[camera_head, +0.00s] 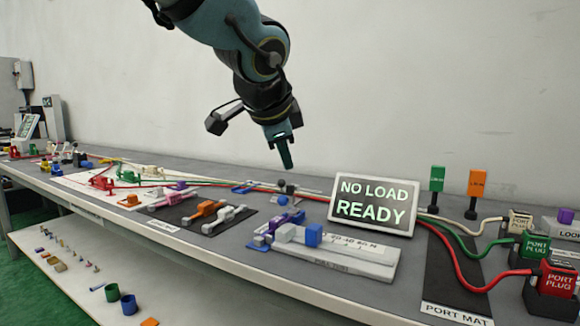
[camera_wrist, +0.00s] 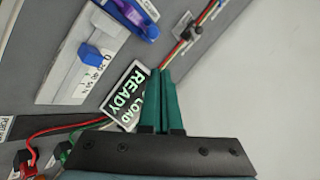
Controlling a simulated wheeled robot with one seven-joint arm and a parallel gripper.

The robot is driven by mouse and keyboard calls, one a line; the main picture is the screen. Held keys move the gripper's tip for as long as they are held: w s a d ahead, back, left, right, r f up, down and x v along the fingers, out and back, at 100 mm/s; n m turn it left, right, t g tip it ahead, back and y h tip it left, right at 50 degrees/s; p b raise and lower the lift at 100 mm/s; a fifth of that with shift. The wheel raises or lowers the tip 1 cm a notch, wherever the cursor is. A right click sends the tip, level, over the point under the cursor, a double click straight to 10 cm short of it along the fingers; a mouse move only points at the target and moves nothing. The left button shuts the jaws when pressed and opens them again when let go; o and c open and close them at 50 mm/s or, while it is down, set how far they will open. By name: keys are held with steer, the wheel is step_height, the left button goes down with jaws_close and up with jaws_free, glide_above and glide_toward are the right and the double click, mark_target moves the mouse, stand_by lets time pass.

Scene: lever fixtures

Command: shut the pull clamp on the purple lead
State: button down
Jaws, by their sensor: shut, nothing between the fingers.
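A purple and blue lever fixture (camera_head: 266,238) sits at the left end of a pale gauge block, well below and in front of my gripper. A purple fixture in the wrist view (camera_wrist: 128,16) stands near the top edge. A small purple part (camera_head: 180,185) shows by the dark mat. I cannot tell which purple part belongs to the purple lead, nor the clamp's lever position.
A sign reading "NO LOAD READY" (camera_head: 374,203) stands right of my gripper. A red clamp (camera_head: 101,182) is on a white sheet. Port plugs (camera_head: 557,279) with cables are at right. Air around my gripper is clear.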

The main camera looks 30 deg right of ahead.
steer(key=shift+v, duration=1.2)
steer(key=shift+s, duration=0.15)
